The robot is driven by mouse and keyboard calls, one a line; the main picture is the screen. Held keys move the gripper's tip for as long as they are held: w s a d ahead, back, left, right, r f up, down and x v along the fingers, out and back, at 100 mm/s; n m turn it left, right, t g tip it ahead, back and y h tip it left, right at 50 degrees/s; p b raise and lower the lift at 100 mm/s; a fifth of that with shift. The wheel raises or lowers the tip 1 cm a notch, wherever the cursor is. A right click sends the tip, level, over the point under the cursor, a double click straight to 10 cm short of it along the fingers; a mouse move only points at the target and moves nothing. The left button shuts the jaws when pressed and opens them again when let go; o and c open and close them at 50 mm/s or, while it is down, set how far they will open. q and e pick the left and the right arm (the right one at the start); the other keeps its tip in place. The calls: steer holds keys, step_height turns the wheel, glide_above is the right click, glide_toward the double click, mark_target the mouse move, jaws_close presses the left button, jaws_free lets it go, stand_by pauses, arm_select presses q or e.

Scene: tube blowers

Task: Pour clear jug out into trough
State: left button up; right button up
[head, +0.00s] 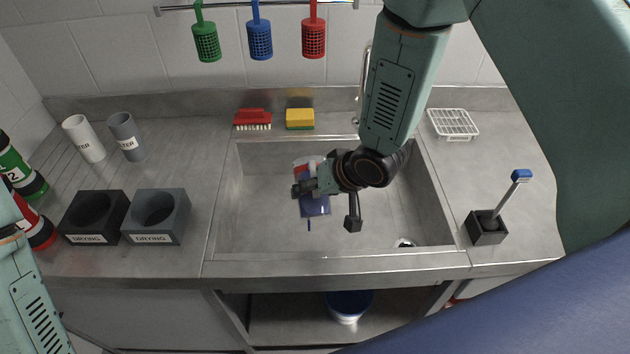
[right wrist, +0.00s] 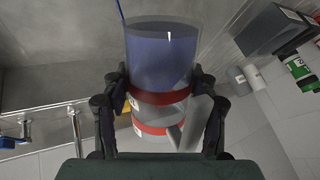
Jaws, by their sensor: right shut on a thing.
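The clear jug (head: 315,206) is see-through with red bands and holds blue liquid. It is over the steel trough (head: 245,215), tilted well over, with its mouth toward the near side in the head view. A thin blue streak shows below its mouth, and one leaves its rim in the right wrist view, like a stream running out. My right gripper (head: 303,187) is shut on the jug; its fingers sit either side of the jug (right wrist: 162,60) in the right wrist view. My left gripper is out of view; only part of my left arm shows at lower left.
Two drying blocks (head: 124,237) and two grey-white cups (head: 126,136) stand left of the trough. Bottles (head: 22,170) are at the far left. A red brush (head: 252,120) and yellow sponge (head: 300,119) lie behind. A brush holder (head: 486,228) and white rack (head: 453,124) are right.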

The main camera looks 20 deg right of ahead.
steer(key=shift+w+g+p, duration=0.15)
steer(key=shift+g+p, duration=0.45)
steer(key=shift+p, duration=1.4)
steer(key=shift+w+f+g, duration=0.1)
steer(key=shift+f+g, duration=0.2)
steer(key=shift+g, duration=0.2)
steer(key=shift+w+f+m+g, duration=0.35)
steer(key=shift+f+m+g, duration=0.05)
steer(key=shift+g, duration=0.7)
steer(key=shift+w+d+f+g+y, duration=0.1)
steer(key=shift+w+f+g+y, duration=0.1)
steer(key=shift+g+y, duration=0.1)
steer(key=shift+w+r+g, duration=0.1)
steer(key=shift+r+g, duration=0.1)
steer(key=shift+g, duration=0.3)
steer(key=shift+b, duration=0.3)
